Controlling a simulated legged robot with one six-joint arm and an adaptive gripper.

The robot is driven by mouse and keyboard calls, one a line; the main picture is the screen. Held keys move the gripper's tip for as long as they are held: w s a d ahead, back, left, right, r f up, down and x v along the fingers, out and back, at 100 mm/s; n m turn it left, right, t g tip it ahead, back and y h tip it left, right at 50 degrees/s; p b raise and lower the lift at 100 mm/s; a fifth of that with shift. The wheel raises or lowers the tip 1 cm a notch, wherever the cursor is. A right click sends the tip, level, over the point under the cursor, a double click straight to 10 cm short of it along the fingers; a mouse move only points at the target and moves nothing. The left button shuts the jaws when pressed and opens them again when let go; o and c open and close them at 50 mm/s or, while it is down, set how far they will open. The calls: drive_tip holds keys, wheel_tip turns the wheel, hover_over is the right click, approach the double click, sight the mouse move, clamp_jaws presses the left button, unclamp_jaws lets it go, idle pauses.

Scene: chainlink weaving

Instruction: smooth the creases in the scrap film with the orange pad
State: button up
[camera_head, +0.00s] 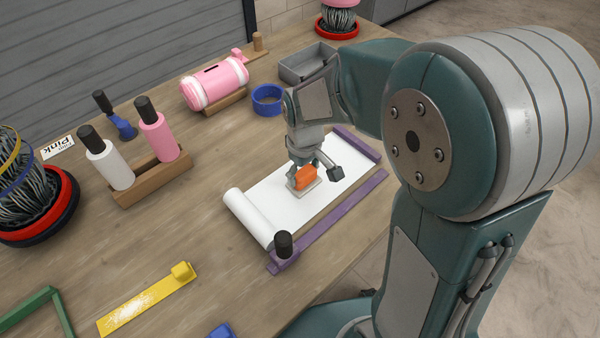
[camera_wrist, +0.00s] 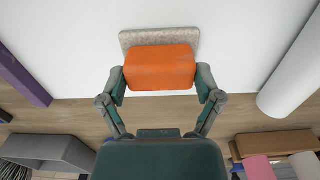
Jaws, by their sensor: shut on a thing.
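The white scrap film (camera_head: 268,187) lies flat on the wooden table, with a white roll (camera_head: 248,217) at its near-left end. It also fills the upper part of the wrist view (camera_wrist: 60,45). No creases can be made out. My gripper (camera_head: 314,172) is over the middle of the film, shut on the orange pad (camera_head: 306,177). In the wrist view the orange block (camera_wrist: 160,68) sits between both fingers, with its grey felt base (camera_wrist: 140,39) showing at the far side. The pad is at or just above the film; I cannot tell if it touches.
Purple bars (camera_head: 335,216) flank the film, and a black-knobbed post (camera_head: 283,245) stands at its near corner. A blue tape ring (camera_head: 267,99), grey bin (camera_head: 303,64) and pink cylinder (camera_head: 214,84) lie behind. Bottles in a wooden rack (camera_head: 152,182) and a yellow strip (camera_head: 146,300) are left.

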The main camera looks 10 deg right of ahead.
sight(292, 189)
drive_tip(key=shift+r, duration=0.1)
idle(0.6)
drive_tip(key=shift+s+a, duration=0.5)
drive_tip(key=shift+a, duration=0.25)
drive_tip(key=shift+s+a, duration=0.5)
drive_tip(key=shift+a, duration=0.25)
drive_tip(key=shift+w+d, duration=0.5)
drive_tip(key=shift+d, duration=0.3)
drive_tip(key=shift+w+d, duration=0.5)
drive_tip(key=shift+d, duration=0.25)
drive_tip(key=shift+a, duration=0.1)
drive_tip(key=shift+s+a, duration=0.5)
drive_tip(key=shift+a, duration=0.25)
drive_tip(key=shift+s+a, duration=0.5)
drive_tip(key=shift+a, duration=0.2)
